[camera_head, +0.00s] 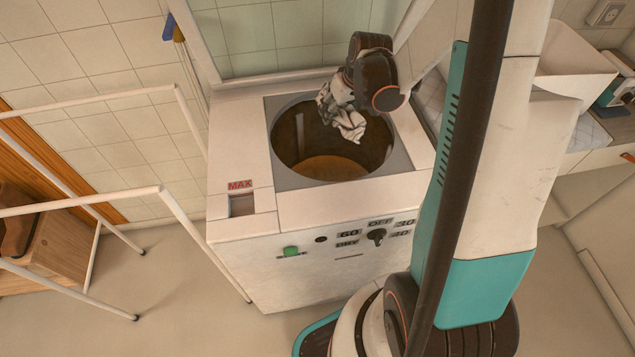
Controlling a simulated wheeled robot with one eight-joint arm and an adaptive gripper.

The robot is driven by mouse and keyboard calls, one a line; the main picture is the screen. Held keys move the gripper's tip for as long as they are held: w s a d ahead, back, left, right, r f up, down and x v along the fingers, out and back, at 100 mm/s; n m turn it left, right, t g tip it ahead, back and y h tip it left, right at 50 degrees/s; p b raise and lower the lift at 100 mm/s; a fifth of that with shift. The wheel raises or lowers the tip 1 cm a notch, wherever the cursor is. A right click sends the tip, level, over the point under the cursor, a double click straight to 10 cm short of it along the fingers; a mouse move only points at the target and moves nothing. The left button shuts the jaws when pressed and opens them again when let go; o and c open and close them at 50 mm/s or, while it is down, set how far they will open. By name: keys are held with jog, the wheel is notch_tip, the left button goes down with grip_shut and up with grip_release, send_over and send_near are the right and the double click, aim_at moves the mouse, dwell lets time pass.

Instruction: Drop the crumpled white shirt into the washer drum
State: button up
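The crumpled white shirt (343,124) shows dark lines or folds and hangs over the upper right part of the washer's round opening. The washer drum (295,150) is open at the top, with a brownish floor and no other cloth visible in it. My gripper (350,100) is above the drum's back right edge, at the shirt's upper end. My own wrist hides much of the gripper, and its fingers cannot be made out clearly. The shirt's lower end hangs at or just above the opening; its exact height is hard to tell.
The white washer body (240,150) has a green button (290,252) and a dark knob (376,236) on its front. A white tube rack (80,204) stands at left. A white basin (575,70) and counter are at right.

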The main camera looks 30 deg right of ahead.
aim_at(347, 109)
notch_tip(347, 109, down, 6)
jog(key=b, duration=0.4)
jog(key=o, duration=1.3)
jog(key=shift+c, duration=0.2)
jog(key=shift+r, duration=0.1)
jog(key=v, duration=1.1)
jog(key=shift+s+d+r, duration=0.1)
jog(key=shift+s+r, duration=0.15)
jog(key=shift+r, duration=0.1)
